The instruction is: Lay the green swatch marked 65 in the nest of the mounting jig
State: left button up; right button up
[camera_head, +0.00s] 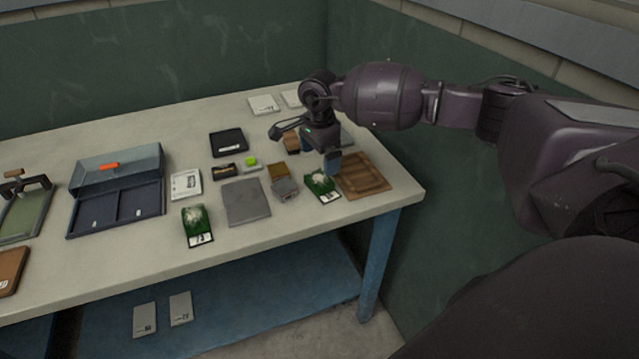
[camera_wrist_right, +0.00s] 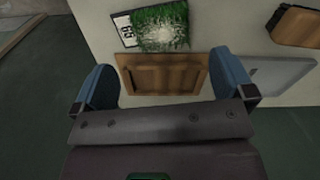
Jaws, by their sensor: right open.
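A green turf swatch (camera_head: 322,184) with a white label lies on the table beside a shallow wooden tray (camera_head: 366,175). In the right wrist view this swatch (camera_wrist_right: 162,27) shows a label that seems to read 65. My right gripper (camera_head: 322,162) is open and empty above the table near it. In the wrist view the open fingers (camera_wrist_right: 165,82) straddle the wooden tray, with the swatch beyond them. A clamp fixture with a green base (camera_head: 26,214) at the far left may be the mounting jig; I cannot tell for sure. My left gripper is not in view.
Another green swatch (camera_head: 197,225) lies near the front edge, its number unclear. A grey plate (camera_head: 245,202) lies between the swatches. A blue-grey open case (camera_head: 118,165), black tray (camera_head: 228,142) and small blocks crowd the table. Two grey tiles (camera_head: 145,319) lie on the lower shelf.

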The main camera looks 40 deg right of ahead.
aim_at(319, 178)
jog(key=shift+w+f, duration=0.15)
jog(key=shift+f, duration=3.4)
jog(key=shift+c, duration=0.2)
jog(key=c, duration=0.9)
jog(key=shift+r, duration=0.15)
